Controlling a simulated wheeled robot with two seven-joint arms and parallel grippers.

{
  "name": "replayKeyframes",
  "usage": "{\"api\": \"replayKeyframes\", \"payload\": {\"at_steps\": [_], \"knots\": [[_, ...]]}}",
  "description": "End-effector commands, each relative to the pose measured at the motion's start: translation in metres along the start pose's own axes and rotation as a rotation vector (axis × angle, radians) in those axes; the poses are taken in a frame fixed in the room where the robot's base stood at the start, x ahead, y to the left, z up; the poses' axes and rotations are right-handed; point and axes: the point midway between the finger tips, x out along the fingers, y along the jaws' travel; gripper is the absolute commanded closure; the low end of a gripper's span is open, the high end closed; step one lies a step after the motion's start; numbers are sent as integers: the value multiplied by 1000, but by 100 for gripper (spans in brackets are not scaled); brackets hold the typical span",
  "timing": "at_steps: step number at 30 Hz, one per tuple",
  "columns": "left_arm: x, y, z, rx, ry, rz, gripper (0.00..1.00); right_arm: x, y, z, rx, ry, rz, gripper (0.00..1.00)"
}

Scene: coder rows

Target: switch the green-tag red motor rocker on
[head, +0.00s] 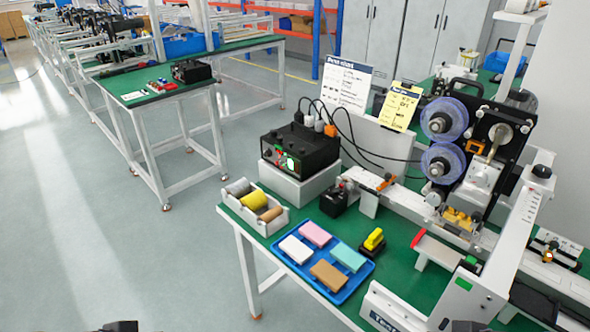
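A black control box (300,148) stands on a white block at the back left of the near green bench. Its front has knobs, a small red part that looks like a rocker (281,156), and green and white marks beside it. The red part is too small to tell which way it is tipped. My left gripper (121,326) and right gripper (468,327) show only as dark tips at the bottom edge, far from the box. Their fingers are mostly cut off, so I cannot tell whether they are open.
Black cables and plugs (318,118) rise behind the box. In front are a white tray of rolls (284,216) and a blue tray (277,250) of coloured blocks. A coding machine with blue reels (443,119) fills the right. Clear floor (190,255) lies left of the bench.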

Motion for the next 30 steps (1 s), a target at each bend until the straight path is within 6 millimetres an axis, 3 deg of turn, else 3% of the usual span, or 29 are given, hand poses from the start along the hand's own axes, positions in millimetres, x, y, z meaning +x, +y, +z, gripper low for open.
{"api": "replayKeyframes", "payload": {"at_steps": [4, 30], "knots": [[0, 0, 0, 0, 0, 0, 59, 0, 0, 0, 0, 0, 0, 100], [0, 0, 0, 0, 0, 0, 59, 0, 0, 0, 0, 0, 0, 100]]}}
